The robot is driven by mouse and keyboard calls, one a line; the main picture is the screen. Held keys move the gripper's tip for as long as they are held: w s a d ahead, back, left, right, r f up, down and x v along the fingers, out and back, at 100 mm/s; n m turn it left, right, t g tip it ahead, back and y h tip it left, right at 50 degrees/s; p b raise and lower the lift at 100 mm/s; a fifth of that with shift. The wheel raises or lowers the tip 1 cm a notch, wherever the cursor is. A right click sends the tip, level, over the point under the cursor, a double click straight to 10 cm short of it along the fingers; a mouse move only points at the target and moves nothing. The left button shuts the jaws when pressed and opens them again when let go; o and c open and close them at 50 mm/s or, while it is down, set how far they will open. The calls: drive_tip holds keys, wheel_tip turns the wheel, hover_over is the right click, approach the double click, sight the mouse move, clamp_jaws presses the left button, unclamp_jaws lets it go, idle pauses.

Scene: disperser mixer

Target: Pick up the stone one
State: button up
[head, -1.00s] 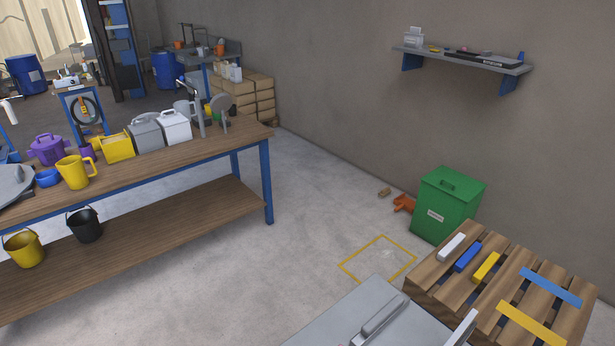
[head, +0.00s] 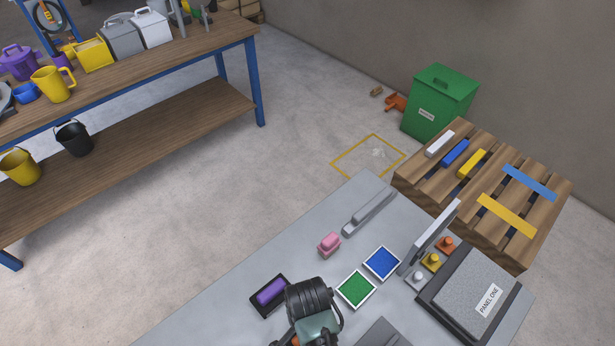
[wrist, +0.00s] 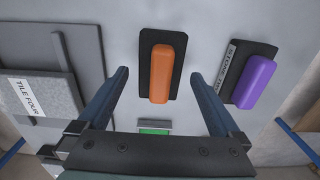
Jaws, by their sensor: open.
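In the wrist view, an orange handle on a black plate (wrist: 161,73) lies on the grey surface, ahead of and between my fingers. To its right lies a purple handle on a black plate (wrist: 257,82), with a label starting "STONE"; the rest is unclear. The purple one also shows in the head view (head: 271,291), left of my arm. No label shows on the orange one, which my arm mostly hides in the head view. My gripper (wrist: 159,76) is open and empty, with its fingers either side of the orange handle's line.
The grey table (head: 225,318) also holds a pink-handled block (head: 329,244), a green tile (head: 356,289), a blue tile (head: 382,263), an upright plate (head: 432,237) and a "PANEL ONE" slab (head: 480,290). A pallet (head: 490,190) and green bin (head: 440,103) stand beyond.

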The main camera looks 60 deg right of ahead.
drive_tip(key=shift+f, duration=1.1)
clamp_jaws()
